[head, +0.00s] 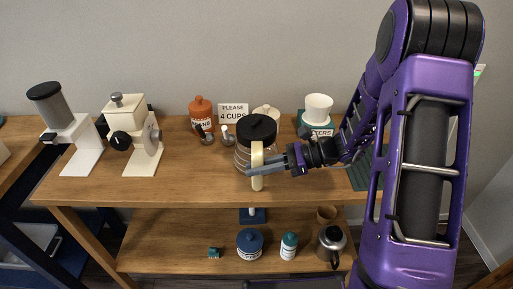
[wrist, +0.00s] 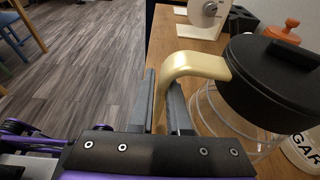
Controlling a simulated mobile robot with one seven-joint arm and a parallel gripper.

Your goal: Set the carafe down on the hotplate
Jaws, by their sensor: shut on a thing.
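The carafe has a glass body, a black lid (head: 257,127) and a cream handle (head: 257,160). In the head view it is over the middle of the wooden top, upright as far as I can tell. My gripper (head: 254,171) is shut on the handle from the right. In the wrist view the jaws (wrist: 168,108) lie on both sides of the handle (wrist: 198,64), with the black lid (wrist: 268,85) at the right. Whether the carafe's base touches the wood is unclear. I cannot make out a hotplate for certain in either view.
A white grinder (head: 70,130) and a cream machine with a black knob (head: 140,140) stand at left.

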